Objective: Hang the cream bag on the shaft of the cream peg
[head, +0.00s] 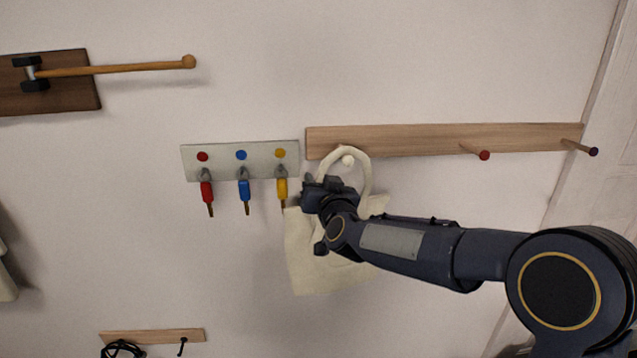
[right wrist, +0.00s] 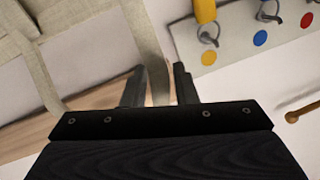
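The cream bag (head: 312,265) hangs below the wooden peg rail, partly behind my right arm. Its handle (head: 366,170) arches up in a loop, and the round tip of the cream peg (head: 347,160) shows inside, just under the top of the loop. The peg's shaft is hidden, so I cannot tell whether the handle touches it. My right gripper (head: 314,182) is at the left side of the loop, below the peg. In the right wrist view its fingers (right wrist: 159,78) are apart, with a cream strap (right wrist: 148,45) passing between them. My left gripper is out of view.
The wooden rail (head: 400,142) also carries a red peg (head: 484,155) and a purple peg (head: 593,151) to the right. A key plate (head: 220,160) with red, blue and yellow keys is close left of my right gripper.

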